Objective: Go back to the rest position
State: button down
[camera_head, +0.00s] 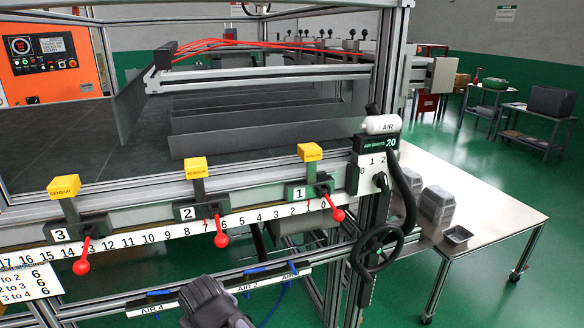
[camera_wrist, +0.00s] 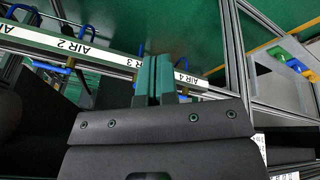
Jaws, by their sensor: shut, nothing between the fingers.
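My gripper (camera_wrist: 153,68) shows in the wrist view with its two fingers together and nothing between them. It is in front of the rail with the AIR labels (camera_wrist: 70,42). In the head view a dark part of my arm (camera_head: 208,303) rises from the bottom edge, below the machine's front rail; the fingertips cannot be made out there. A small foil tray (camera_head: 457,236) sits on the white table (camera_head: 490,215) at the right, well apart from my arm. Stacked foil trays (camera_head: 438,204) stand behind it.
The machine's front rail carries red-knobbed levers (camera_head: 221,240) and yellow sensor blocks (camera_head: 196,168). A black handwheel (camera_head: 376,248) and dark hose (camera_head: 407,190) stand at its right post. Blue fittings and hoses line the lower AIR rail (camera_head: 220,290). Green floor (camera_head: 390,300) is open at the lower right.

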jog(key=w+d+m+g+h, duration=0.1)
jog(key=d+m, duration=1.1)
jog(key=d, duration=2.8)
jog(key=shift+w+d+g+h+p, duration=0.4)
jog(key=shift+g+h, duration=0.1)
jog(key=shift+g, duration=0.6)
jog(key=c, duration=1.8)
grip_release()
jog(key=shift+f, duration=0.1)
jog(key=shift+o, duration=1.5)
jog(key=shift+a+f, duration=0.15)
jog(key=shift+a, duration=0.15)
jog(key=n+t+h+b, duration=0.3)
jog(key=n+t+b, duration=1.3)
jog(key=n+b, duration=0.1)
send_near(164, 293)
jog(key=b+x, duration=0.2)
jog(key=x, duration=0.8)
jog(key=shift+w+f, duration=0.15)
jog(key=shift+w, duration=0.1)
